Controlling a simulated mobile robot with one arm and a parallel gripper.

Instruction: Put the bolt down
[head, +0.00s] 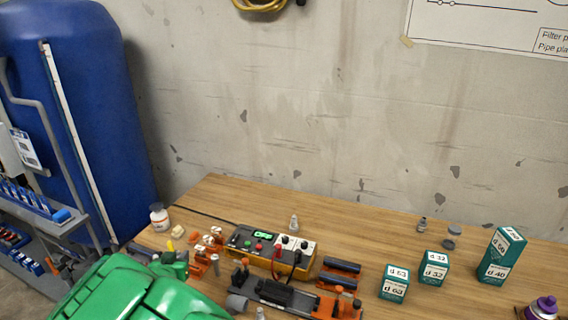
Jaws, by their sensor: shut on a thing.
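A large green shape (138,292) at the lower left seems to be part of my arm, and it covers the near left corner of the table. I cannot make out my gripper's fingertips. I cannot pick out the bolt for certain. A small grey upright piece (215,265) stands beside the orange parts, too small to identify. Another grey piece (260,313) shows at the bottom edge, partly cut off.
The wooden table (370,225) holds a yellow-black device (268,250) with a green display, an orange-black clamp tool (290,296), orange fittings (203,250), a white bottle (159,217) and green boxes (502,254). A blue tank (85,110) stands left. The table's back middle is mostly clear.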

